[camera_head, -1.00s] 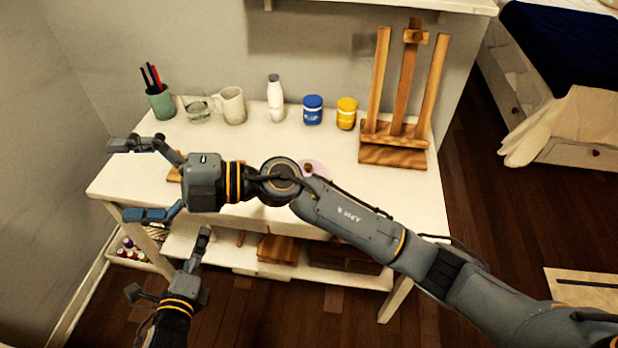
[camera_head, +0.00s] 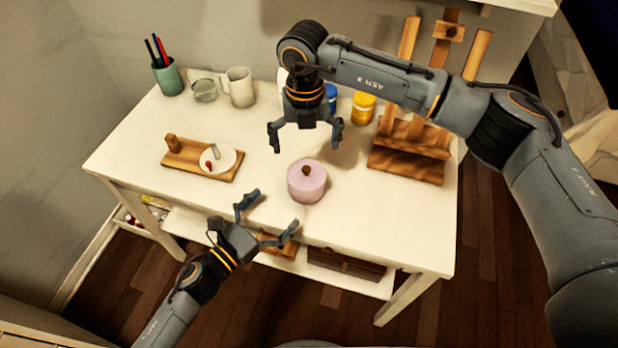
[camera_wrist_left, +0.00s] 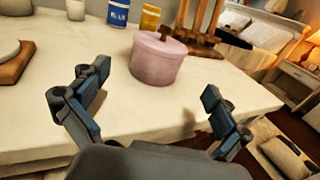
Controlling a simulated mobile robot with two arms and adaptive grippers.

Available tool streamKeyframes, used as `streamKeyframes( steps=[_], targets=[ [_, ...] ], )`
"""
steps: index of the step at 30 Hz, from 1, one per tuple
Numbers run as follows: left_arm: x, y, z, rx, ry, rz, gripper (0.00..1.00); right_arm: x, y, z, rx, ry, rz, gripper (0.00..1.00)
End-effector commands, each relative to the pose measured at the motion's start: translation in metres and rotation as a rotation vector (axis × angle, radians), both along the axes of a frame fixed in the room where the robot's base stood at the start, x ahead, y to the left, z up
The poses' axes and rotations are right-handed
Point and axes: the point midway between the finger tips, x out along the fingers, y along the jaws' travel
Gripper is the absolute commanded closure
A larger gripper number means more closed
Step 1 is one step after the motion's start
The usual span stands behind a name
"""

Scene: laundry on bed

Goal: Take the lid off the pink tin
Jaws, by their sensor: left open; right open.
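The pink tin (camera_head: 306,187) stands upright on the white table (camera_head: 385,220), near the middle of its front half. Its pink lid (camera_head: 307,172) with a brown knob (camera_head: 306,170) is on it. My right gripper (camera_head: 305,141) is open, fingers pointing down, above and behind the tin and apart from it. My left gripper (camera_head: 270,214) is open at the table's front edge, in front and to the left of the tin. In the left wrist view the tin (camera_wrist_left: 157,62) is ahead of the open fingers (camera_wrist_left: 150,105), not touching them.
A wooden board (camera_head: 183,160) with a white dish (camera_head: 219,161) lies to the left. A pen cup (camera_head: 168,77), a glass (camera_head: 204,89), a mug (camera_head: 240,87), a blue jar (camera_head: 331,97), a yellow jar (camera_head: 363,107) and a wooden easel (camera_head: 412,150) stand along the back. Table surface around the tin is clear.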

Motion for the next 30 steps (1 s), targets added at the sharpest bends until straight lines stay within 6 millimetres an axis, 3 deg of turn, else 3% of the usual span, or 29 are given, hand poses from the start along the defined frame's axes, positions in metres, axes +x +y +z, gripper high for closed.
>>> streamKeyframes(
  steps=[15, 21, 30],
  targets=[
    [0.074, -0.063, 0.001, -0.004, 0.0, 0.001, 0.0, 0.0, 0.001, 0.0, 0.004, 0.001, 0.002, 0.0],
    [0.088, -0.075, 0.001, -0.003, 0.001, 0.002, 0.0, 0.0, 0.001, 0.0, 0.004, 0.001, 0.002, 0.0],
    [0.09, -0.077, 0.001, -0.002, 0.002, 0.001, 0.0, -0.001, 0.001, 0.0, 0.005, 0.001, 0.002, 0.0]
  ],
)
